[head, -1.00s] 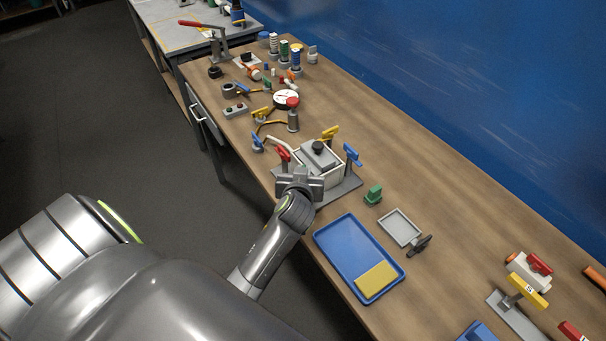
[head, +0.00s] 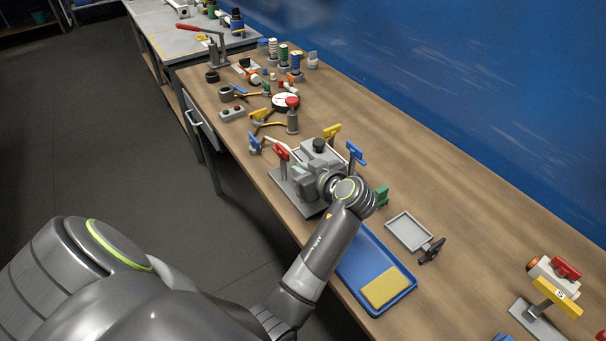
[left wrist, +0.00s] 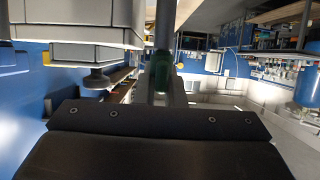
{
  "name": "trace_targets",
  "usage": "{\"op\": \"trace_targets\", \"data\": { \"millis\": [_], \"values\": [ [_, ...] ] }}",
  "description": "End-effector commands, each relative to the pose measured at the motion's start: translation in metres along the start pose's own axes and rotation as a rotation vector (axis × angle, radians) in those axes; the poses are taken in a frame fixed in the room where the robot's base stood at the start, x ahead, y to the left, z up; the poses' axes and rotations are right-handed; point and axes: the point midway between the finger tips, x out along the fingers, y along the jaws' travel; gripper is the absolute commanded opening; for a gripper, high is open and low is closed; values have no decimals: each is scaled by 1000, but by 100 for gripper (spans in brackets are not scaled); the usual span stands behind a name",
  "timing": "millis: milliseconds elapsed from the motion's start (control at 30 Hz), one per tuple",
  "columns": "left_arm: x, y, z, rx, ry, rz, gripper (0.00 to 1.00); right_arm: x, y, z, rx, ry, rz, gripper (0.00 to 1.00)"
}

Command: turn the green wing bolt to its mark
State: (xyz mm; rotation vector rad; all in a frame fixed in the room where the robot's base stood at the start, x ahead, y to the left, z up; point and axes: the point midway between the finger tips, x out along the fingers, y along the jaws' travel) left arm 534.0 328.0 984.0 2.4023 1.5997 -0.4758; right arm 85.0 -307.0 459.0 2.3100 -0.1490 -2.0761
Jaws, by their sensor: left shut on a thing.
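The green wing bolt (left wrist: 160,75) shows in the left wrist view, dark green at the end of a grey post. My left gripper (left wrist: 160,98) is shut on it there. In the head view my left gripper (head: 318,180) is at the front right corner of the grey clamping fixture (head: 283,187), and it hides the bolt. Red (head: 281,152), yellow (head: 332,132) and blue (head: 356,154) wing bolts stand at other corners, around a lidded box with a black knob (head: 319,145). I cannot make out the mark. My right gripper is not in view.
A separate green piece (head: 382,196) stands on the bench close to my left wrist. A blue tray (head: 365,262) with a yellow block (head: 387,288) lies in front, beside a grey dish (head: 408,232).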

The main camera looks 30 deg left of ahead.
Motion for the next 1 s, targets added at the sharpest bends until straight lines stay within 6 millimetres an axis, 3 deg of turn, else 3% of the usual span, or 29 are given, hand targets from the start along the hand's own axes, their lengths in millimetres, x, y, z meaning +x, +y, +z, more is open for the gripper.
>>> {"op": "trace_targets", "data": {
  "millis": [500,533,700,1000],
  "values": [
    [0,0,1,-7,-4,-18,0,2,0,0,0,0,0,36],
    [0,0,1,-7,-4,-18,12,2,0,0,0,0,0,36],
    [0,0,1,-7,-3,-18,31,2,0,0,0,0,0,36],
    [0,0,0,-6,-2,-17,31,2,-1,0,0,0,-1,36]
  ]
}}
